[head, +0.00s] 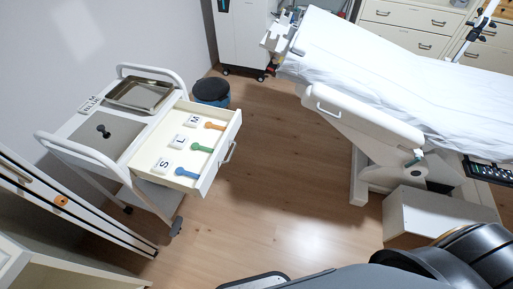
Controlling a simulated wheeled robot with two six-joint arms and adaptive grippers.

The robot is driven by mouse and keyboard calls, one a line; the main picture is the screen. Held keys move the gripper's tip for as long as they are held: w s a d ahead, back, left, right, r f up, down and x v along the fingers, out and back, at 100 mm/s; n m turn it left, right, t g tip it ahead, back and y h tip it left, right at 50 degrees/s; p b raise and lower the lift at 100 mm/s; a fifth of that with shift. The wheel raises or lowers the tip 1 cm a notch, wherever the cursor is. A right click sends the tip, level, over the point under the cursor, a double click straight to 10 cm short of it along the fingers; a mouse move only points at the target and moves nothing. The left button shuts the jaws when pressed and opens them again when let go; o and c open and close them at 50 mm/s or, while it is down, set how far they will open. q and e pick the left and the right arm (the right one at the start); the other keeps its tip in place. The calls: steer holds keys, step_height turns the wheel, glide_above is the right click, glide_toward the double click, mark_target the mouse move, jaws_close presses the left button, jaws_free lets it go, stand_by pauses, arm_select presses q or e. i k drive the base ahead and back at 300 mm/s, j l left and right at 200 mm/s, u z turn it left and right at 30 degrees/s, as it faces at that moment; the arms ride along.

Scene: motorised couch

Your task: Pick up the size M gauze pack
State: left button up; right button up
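The size M gauze pack (194,120) is a small white block marked with an M. It lies in the open drawer (209,174) of a white trolley, at the end farther from me. A white L pack (179,139) lies in the middle and a white S pack (164,164) at the nearer end. An orange tool-like piece (214,126) lies just right of the M pack, a green one (201,147) by the L and a blue one (186,173) by the S. Neither of my grippers is in view.
The trolley top holds a metal tray (138,95) and a grey lid with a black knob (103,131). A dark blue bin (212,92) stands behind the drawer. A white-sheeted couch (370,70) is at right. Wooden floor (275,180) is clear between trolley and couch.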

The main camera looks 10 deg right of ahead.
mark_target(193, 120)
steer(key=i+j+u, duration=0.2)
steer(key=u, duration=0.3)
steer(key=i+u, duration=0.45)
